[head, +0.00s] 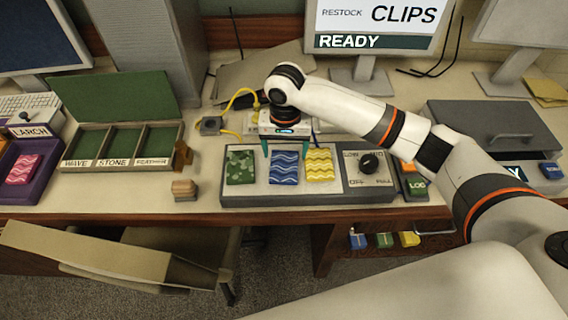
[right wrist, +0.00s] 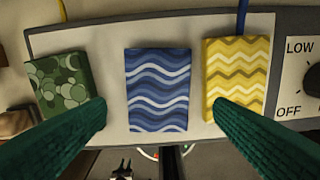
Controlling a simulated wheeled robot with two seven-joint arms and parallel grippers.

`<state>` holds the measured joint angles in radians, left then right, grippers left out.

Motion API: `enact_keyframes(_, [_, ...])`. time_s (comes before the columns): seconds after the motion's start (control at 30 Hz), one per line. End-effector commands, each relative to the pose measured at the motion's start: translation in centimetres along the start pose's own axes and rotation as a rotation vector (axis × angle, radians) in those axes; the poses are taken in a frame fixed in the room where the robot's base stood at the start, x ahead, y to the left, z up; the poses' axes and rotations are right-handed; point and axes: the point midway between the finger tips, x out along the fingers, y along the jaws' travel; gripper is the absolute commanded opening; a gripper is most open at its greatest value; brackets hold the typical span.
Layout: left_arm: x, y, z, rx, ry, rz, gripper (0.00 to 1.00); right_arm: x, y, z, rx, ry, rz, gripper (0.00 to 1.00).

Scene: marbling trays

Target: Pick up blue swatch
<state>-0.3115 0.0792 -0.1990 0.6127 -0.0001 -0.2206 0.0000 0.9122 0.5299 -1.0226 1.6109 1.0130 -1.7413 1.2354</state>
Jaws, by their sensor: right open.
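The blue swatch (head: 284,168) has a wavy pattern and lies flat on the light panel of a grey unit (head: 300,200), between a green swatch (head: 240,168) and a yellow swatch (head: 319,165). My right gripper (head: 286,150) is open above the far end of the blue swatch. In the right wrist view the blue swatch (right wrist: 158,90) lies centred between my two green fingers, apart from both. One fingertip overlaps the green swatch (right wrist: 60,80) in the picture, the other the yellow swatch (right wrist: 236,75). My left gripper is not in view.
A knob (head: 369,164) marked LOW and OFF sits right of the swatches. A green compartment box (head: 120,150) and a purple tray (head: 45,180) with a pink swatch (head: 24,168) stand to the left. A small wooden block (head: 184,189) is near the unit. A monitor (head: 375,25) reads READY.

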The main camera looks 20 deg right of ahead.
Motion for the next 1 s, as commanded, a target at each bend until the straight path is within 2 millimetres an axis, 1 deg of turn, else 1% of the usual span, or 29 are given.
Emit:
enact_keyframes(0.13, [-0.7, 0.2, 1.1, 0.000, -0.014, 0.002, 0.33, 1.2, 0.0, 0.0, 0.000, 0.002, -0.003, 0.76])
enact_keyframes(0.23, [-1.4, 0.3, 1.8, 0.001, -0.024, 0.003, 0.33, 2.8, 0.2, 0.0, -0.001, 0.003, -0.002, 0.76])
enact_keyframes(0.3, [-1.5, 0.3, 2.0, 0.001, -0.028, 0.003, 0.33, 3.9, 0.2, 0.0, -0.001, 0.002, -0.002, 0.76])
enact_keyframes(0.4, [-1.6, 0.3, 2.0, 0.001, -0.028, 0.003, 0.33, 5.0, 0.2, 0.0, -0.002, 0.001, -0.002, 0.76])
enact_keyframes(0.5, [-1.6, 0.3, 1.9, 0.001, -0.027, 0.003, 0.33, 5.3, 0.2, 0.0, -0.002, -0.001, 0.000, 0.76])
enact_keyframes(0.67, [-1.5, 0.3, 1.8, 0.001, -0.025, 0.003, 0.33, 5.4, 0.2, 0.0, -0.002, -0.001, 0.000, 0.76])
enact_keyframes(0.87, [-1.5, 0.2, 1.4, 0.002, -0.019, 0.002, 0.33, 5.3, 0.2, 0.0, -0.002, -0.001, 0.000, 0.45])
enact_keyframes(0.9, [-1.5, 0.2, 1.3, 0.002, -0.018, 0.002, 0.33, 5.3, 0.2, 0.0, -0.002, -0.001, 0.000, 0.42])
enact_keyframes(1.0, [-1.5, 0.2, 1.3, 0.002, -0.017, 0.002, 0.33, 5.3, 0.2, 0.1, -0.002, -0.001, 0.000, 0.42])
